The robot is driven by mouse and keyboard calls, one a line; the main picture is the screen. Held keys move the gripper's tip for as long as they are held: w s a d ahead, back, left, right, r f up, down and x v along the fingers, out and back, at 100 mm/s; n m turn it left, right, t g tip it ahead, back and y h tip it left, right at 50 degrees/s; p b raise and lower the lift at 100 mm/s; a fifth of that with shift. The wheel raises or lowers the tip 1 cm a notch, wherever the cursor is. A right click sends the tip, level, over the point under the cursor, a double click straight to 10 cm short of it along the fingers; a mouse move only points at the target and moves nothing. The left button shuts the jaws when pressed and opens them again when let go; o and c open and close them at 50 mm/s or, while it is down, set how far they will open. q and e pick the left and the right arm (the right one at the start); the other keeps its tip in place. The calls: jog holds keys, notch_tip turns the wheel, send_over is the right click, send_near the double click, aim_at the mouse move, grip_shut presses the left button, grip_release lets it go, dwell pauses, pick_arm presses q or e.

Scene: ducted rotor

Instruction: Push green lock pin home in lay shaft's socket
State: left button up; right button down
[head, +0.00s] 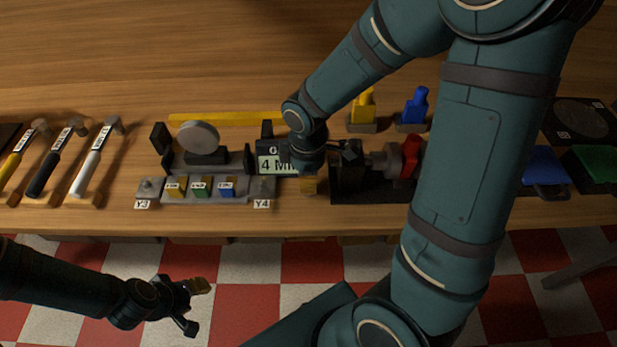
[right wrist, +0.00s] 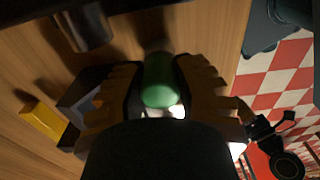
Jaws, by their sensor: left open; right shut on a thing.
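In the right wrist view, the rounded green lock pin (right wrist: 160,80) sits between the two ribbed fingers of my right gripper (right wrist: 158,98), which is shut on it. The pin's far end and whatever lies beyond it are in shadow, so I cannot tell whether it is in a socket. In the head view, my right wrist and gripper hang over the middle of the bench and hide the pin. A dark fixture with a grey shaft-like cylinder (head: 385,162) stands just right of them; I cannot make out the lay shaft's socket. My left gripper (head: 193,306) is open and empty, over the floor before the bench.
A grey holder with small labelled blocks (head: 200,188) and a round disc (head: 198,137) stand left of my right gripper. Hammers (head: 90,160) lie farther left. Yellow (head: 363,107) and blue (head: 415,107) pieces stand behind the fixture. My right arm covers much of the bench's right side.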

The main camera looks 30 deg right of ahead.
pick_arm(q)
jog(key=shift+r+p, duration=0.45)
jog(key=shift+r, duration=0.05)
pick_arm(e)
jog(key=shift+r, duration=0.6)
jog(key=shift+r+p, duration=1.85)
jog(key=shift+r, duration=0.25)
pick_arm(q)
notch_tip(320, 180, up, 4)
jog(key=shift+f, duration=0.15)
